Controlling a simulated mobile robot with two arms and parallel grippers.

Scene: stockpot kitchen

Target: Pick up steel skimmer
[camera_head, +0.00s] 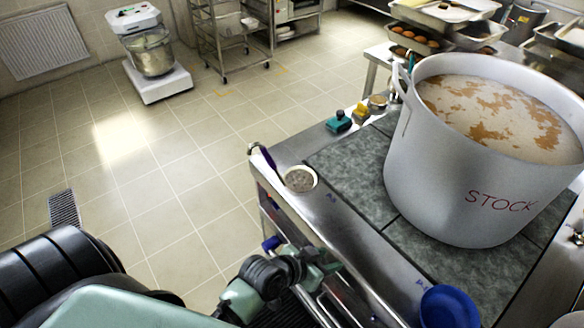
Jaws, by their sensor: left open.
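The steel skimmer (300,179) appears to be the round, pale, speckled disc with a shiny rim at the left edge of the steel worktop. A dark purple handle-like piece beside it curves over the worktop's corner. My left gripper (322,266) is at the front side of the worktop, below and nearer than the skimmer and apart from it. It is open, and I see nothing held in it; its fingers are small and partly unclear. My right gripper is out of view.
A large stockpot (450,180) of foamy broth stands on the grey slabs (345,165), right of the skimmer. A green block (338,122) and a yellow block (361,111) lie behind. A blue bowl (448,308) is at front.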

